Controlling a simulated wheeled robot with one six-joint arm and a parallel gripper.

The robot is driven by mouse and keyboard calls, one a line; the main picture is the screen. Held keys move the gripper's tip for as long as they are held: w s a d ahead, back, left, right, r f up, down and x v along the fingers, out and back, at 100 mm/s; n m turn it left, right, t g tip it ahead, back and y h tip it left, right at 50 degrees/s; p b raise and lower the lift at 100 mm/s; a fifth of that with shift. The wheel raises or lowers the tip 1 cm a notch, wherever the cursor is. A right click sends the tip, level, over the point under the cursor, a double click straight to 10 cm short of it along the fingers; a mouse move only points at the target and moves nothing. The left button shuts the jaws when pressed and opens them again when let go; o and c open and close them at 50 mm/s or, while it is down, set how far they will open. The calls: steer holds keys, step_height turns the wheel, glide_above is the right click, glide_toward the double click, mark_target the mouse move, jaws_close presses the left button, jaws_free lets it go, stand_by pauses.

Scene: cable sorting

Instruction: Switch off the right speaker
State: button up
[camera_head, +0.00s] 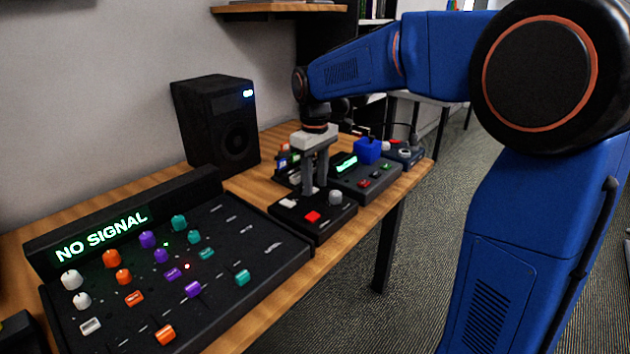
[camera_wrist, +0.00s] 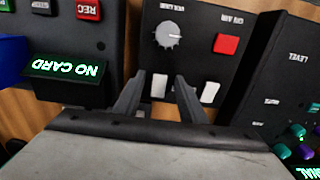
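A black speaker (camera_head: 217,125) with a lit blue-white light stands against the wall in the head view. I cannot tell from the frames whether it is the right one. A small black control box (camera_head: 313,222) lies on the table, with a grey knob (camera_wrist: 167,36), a red button (camera_wrist: 226,43) and two white rocker switches, one (camera_wrist: 159,86) and the other (camera_wrist: 209,92). My gripper (camera_head: 315,190) points down over this box. In the wrist view its fingers (camera_wrist: 160,78) are apart, one on each side of the first white switch. Whether they touch the box is unclear.
A mixer (camera_head: 240,215) with coloured knobs and a "NO SIGNAL" display (camera_head: 101,233) fills the table's front left. A shelf (camera_head: 280,8) hangs above.

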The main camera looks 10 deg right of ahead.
jaws_close()
steer(key=shift+w+a+g+h, duration=0.25)
steer(key=shift+g+h, duration=0.25)
steer(key=shift+g, duration=0.2)
steer(key=shift+w+r+g+h, duration=0.1)
steer(key=shift+g+h, duration=0.3)
steer(key=shift+g, duration=0.1)
